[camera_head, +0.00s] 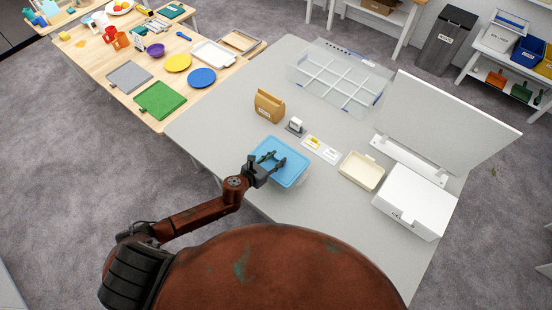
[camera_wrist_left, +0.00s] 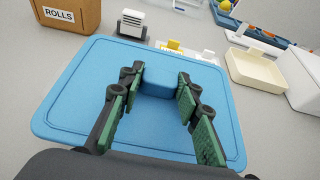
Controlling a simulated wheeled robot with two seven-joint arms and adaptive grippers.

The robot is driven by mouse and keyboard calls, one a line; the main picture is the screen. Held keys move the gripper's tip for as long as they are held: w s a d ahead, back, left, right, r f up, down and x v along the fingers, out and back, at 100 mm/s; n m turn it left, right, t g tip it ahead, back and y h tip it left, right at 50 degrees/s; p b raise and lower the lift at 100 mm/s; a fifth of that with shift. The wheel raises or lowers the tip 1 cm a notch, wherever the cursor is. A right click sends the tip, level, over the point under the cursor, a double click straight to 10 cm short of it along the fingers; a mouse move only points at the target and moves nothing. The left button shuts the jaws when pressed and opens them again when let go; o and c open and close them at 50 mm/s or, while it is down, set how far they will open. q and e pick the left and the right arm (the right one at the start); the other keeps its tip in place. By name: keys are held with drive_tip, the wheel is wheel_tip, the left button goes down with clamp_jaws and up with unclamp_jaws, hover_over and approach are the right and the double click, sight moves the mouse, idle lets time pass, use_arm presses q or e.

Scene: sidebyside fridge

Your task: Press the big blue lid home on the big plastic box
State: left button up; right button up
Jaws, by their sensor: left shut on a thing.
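The big blue lid (camera_head: 291,174) lies flat over the big plastic box (camera_head: 303,183) on the grey table, near its front edge. Only a sliver of the clear box shows at the lid's right edge, so I cannot tell how tightly the lid sits. In the left wrist view the lid (camera_wrist_left: 75,95) fills the middle, with a raised blue block for a handle. My left gripper (camera_head: 272,157) is above the lid. In the left wrist view the left gripper (camera_wrist_left: 158,80) has its green-padded fingers on both sides of this handle, shut on it. My right gripper is not in view.
A brown ROLLS box (camera_head: 268,106), a small white-grey device (camera_head: 295,126) and white cards (camera_head: 321,149) stand behind the lid. A cream tray (camera_head: 361,171) and a white open-lidded case (camera_head: 413,204) are to the right. A clear divided organizer (camera_head: 335,82) is at the back.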

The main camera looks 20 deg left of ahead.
use_arm(q)
drive_tip(key=shift+f, duration=0.3)
drive_tip(key=o, duration=1.1)
drive_tip(key=shift+c, duration=0.2)
drive_tip(key=shift+s, duration=0.1)
drive_tip(key=v, duration=1.2)
